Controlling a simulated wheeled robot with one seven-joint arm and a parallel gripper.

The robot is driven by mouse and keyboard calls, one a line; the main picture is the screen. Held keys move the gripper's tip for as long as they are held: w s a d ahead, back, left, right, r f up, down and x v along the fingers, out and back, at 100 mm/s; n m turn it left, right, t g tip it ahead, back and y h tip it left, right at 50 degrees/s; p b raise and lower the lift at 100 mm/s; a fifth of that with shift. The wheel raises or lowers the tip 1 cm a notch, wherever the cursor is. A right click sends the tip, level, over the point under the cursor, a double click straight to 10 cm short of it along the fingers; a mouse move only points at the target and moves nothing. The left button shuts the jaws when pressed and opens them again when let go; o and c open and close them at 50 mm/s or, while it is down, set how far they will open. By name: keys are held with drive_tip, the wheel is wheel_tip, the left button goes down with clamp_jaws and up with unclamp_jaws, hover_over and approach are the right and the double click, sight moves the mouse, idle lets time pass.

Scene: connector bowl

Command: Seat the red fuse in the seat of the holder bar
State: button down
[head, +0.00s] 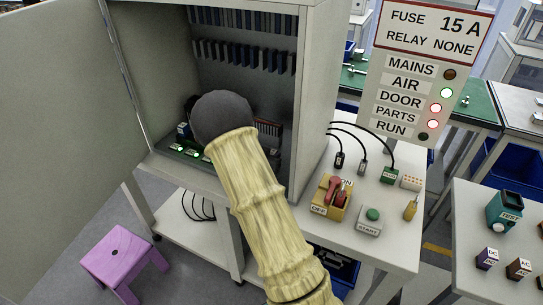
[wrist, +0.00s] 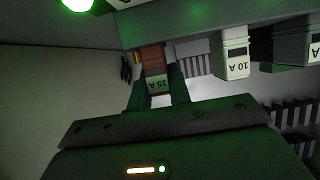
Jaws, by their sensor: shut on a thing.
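In the wrist view a red fuse (wrist: 153,56) marked 15 A is held between the two dark fingers of my gripper (wrist: 158,92). Its far end is at the edge of the grey holder bar (wrist: 190,20); I cannot tell how deep it sits in the seat. A white 10 A fuse (wrist: 232,52) stands on the bar to the right, with a ribbed grey part (wrist: 193,58) between them. In the head view my arm reaches into the open cabinet, and its dark round wrist hides my gripper and the red fuse.
The cabinet (head: 312,80) has side walls close to my arm and rows of dark modules at the back. Green lights (head: 178,148) glow low inside. A sign (head: 425,70) reads FUSE 15 A, RELAY NONE. A red-handled switch (head: 335,192) and START button (head: 371,215) stand on the right bench.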

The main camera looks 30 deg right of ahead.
drive_tip(key=shift+f, duration=0.15)
drive_tip(key=c, duration=1.3)
unclamp_jaws()
drive_tip(key=shift+r, duration=0.25)
drive_tip(key=v, duration=1.2)
drive_tip(key=shift+w, duration=0.1)
